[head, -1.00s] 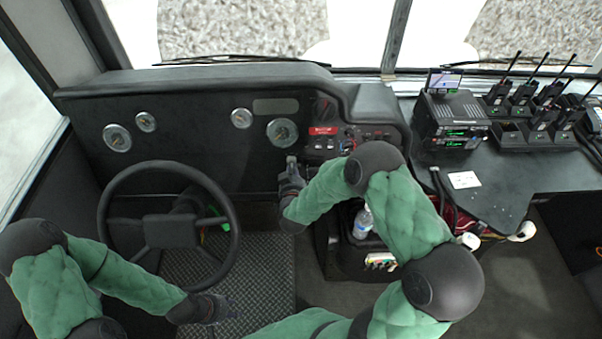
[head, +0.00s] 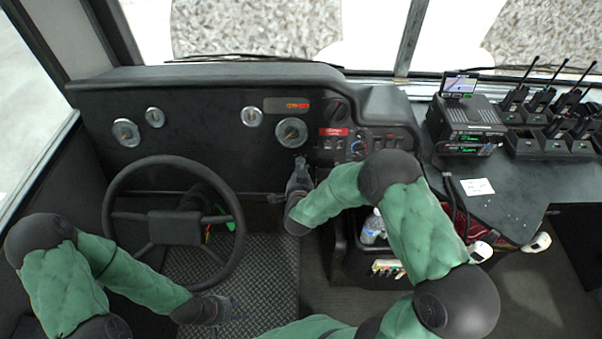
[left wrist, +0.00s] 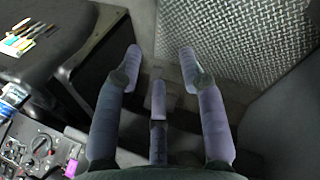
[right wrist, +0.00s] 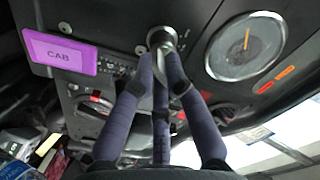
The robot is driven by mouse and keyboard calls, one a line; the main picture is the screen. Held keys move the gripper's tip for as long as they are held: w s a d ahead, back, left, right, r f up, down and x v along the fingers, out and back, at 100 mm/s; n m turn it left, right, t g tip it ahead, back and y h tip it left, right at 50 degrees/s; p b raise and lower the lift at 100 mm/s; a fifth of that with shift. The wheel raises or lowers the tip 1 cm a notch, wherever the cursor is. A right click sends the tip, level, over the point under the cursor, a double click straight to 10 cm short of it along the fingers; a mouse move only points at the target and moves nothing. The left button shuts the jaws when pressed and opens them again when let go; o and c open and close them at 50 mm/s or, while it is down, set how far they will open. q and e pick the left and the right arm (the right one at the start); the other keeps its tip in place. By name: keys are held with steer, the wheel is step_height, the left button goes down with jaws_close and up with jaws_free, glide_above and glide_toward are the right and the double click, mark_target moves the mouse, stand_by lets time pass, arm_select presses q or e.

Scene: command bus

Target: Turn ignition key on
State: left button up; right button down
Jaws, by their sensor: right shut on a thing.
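The ignition key (right wrist: 162,38) shows in the right wrist view as a round metal piece on the black dashboard panel, beside a large gauge (right wrist: 246,46). My right gripper (right wrist: 163,58) is shut on it, and the fingers hide part of it. In the head view my right gripper (head: 299,165) reaches the dash just below the gauge (head: 291,132). A small dash display (head: 297,104) is lit orange-red. My left gripper (head: 225,308) is low over the ribbed floor, empty. Its fingers stand apart in the left wrist view (left wrist: 160,65).
The steering wheel (head: 173,228) stands left of my right gripper. A console with a bottle (head: 373,228) is below my right forearm. A radio unit (head: 468,122) and several handheld radios (head: 545,100) sit on the right counter.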

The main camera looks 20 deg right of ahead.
stand_by(0.3)
steer(key=c, duration=1.3)
jaws_free()
steer(key=shift+o, duration=0.2)
steer(key=shift+s, duration=0.1)
steer(key=v, duration=1.2)
steer(key=shift+f, duration=0.1)
steer(key=s+a+f+n+g+y, duration=0.2)
steer(key=a+f+n+g+y, duration=0.1)
steer(key=f, duration=0.4)
steer(key=s+a+f+n+g+y, duration=0.2)
steer(key=s+f+n+g+y, duration=0.1)
steer(key=f, duration=0.5)
steer(key=s+a+f+n+g+y, duration=0.1)
steer(key=s+a+f+g, duration=0.1)
steer(key=s, duration=0.4)
steer(key=s+a+f+n+g+y+p, duration=0.1)
steer(key=s+a+f+n+g+y, duration=0.1)
steer(key=s+f+g, duration=0.2)
steer(key=s+f, duration=0.1)
steer(key=s, duration=0.2)
steer(key=shift+a+f+g+y, duration=0.15)
steer(key=shift+f+g+y, duration=0.1)
steer(key=shift+g+y, duration=0.05)
